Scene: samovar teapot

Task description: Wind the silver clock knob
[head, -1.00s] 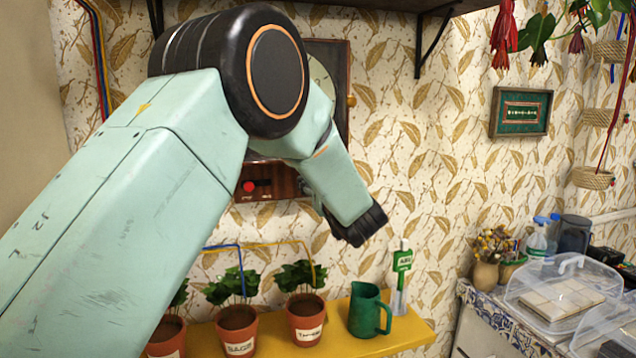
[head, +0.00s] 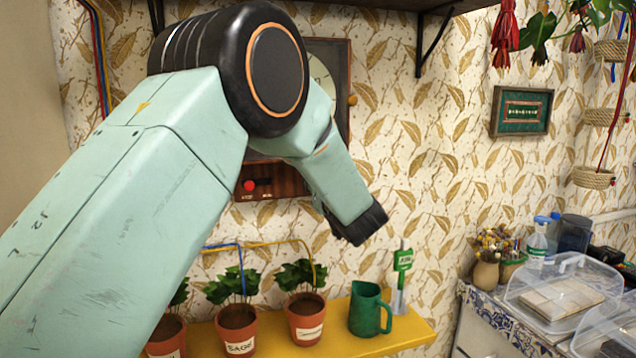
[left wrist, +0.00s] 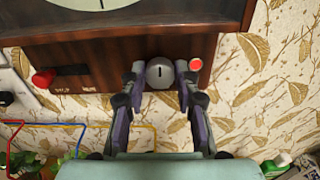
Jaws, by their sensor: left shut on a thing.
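The wooden wall clock (head: 330,75) is mostly hidden behind my left arm in the head view. In the left wrist view its dark wooden case (left wrist: 100,50) fills the upper part. The silver knob (left wrist: 160,73) is a round disc with a dark upright slot, low on the case front. My left gripper (left wrist: 161,80) has one finger on each side of the knob and is shut on it. In the head view the fingers and knob are hidden behind my arm. My right gripper is in neither view.
A red knob (left wrist: 43,78) and a red button (left wrist: 196,64) flank the silver knob. Below, a yellow shelf (head: 400,340) holds potted plants (head: 305,318) and a green jug (head: 366,310). A dark shelf (head: 400,5) is above.

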